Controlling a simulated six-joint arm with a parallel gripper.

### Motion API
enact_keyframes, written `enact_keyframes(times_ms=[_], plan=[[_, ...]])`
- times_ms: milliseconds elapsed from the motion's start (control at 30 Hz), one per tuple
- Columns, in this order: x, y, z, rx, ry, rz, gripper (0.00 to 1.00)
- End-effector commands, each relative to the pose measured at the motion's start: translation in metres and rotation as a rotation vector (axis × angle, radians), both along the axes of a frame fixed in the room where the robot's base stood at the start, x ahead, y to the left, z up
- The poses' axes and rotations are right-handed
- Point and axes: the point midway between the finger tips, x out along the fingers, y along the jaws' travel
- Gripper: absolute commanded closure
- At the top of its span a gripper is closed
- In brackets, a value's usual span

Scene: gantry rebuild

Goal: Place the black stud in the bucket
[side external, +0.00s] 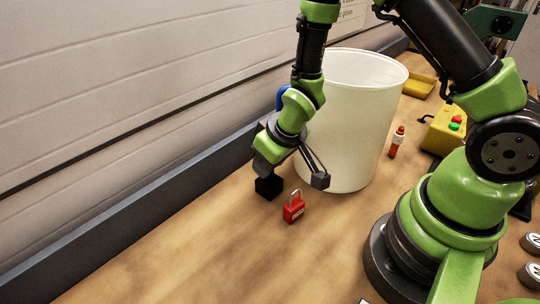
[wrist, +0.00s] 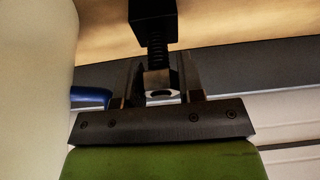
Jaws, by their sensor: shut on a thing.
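The black stud (side external: 268,188) shows in the side view as a dark block at the lower end of my gripper (side external: 266,174). In the wrist view the stud (wrist: 153,24) has a black block head and a threaded shank with a metal nut. My gripper (wrist: 158,82) is shut on it, with a finger on each side of the nut end. The stud hangs low near the table; whether it touches is unclear. The white bucket (side external: 350,140) stands upright to the right of my gripper. Its pale wall (wrist: 32,80) fills the left of the wrist view. Its inside is mostly hidden.
A red padlock (side external: 293,208) stands on the wooden table (side external: 190,260) close to the stud. An orange-and-white bottle-like item (side external: 397,142) and a yellow button box (side external: 443,130) are right of the bucket. A yellow tray (side external: 419,85) lies behind. A blue thing (wrist: 91,97) is partly hidden. The front-left table is clear.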

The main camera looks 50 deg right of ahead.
Motion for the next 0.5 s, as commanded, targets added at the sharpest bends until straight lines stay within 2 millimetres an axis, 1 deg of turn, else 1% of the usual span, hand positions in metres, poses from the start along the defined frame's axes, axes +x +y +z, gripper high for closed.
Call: enact_keyframes(times_ms=[267,300,367,400,500], plan=[[0.0003,0.0,-0.0026,0.0,-0.001,0.001,1.0],[0.0001,0.0,-0.0023,0.0,0.0,0.001,0.56],[0.0002,0.0,-0.0022,0.0,0.0,0.001,0.42],[0.0001,0.0,-0.0021,0.0,0.0,0.001,0.39],[0.0001,-0.0001,-0.0021,0.0,0.0,0.001,0.39]])
